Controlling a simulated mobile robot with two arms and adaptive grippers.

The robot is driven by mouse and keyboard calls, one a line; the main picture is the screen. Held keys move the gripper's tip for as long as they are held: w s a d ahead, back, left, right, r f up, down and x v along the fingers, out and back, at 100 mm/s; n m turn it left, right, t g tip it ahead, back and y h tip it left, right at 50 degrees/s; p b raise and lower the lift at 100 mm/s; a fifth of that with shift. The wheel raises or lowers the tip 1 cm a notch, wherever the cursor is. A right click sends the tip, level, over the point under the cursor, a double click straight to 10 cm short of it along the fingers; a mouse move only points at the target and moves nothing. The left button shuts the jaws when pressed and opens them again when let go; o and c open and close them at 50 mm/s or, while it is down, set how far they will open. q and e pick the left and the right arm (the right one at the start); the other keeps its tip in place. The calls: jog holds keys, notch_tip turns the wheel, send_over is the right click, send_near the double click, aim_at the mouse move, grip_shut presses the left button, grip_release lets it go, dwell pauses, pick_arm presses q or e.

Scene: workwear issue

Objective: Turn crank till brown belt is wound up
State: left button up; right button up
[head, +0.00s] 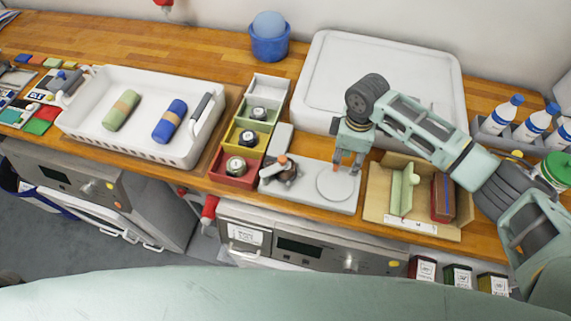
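A small winder with a crank (287,172) stands on the left part of a light grey base plate (312,202). Its orange-brown knob (282,160) points up and to the left. A flat round disc (337,183) is on the right part of the plate. I cannot make out a brown belt on the winder at this size. My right gripper (347,167) points down just above the disc's far edge, to the right of the crank and apart from it. Its fingers are spread and nothing shows between them. My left gripper is out of view.
A cardboard tray (415,218) stands to the right, a white basket (85,125) far left. A large white tray (320,75) lies behind.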

jog(key=shift+r, duration=2.55)
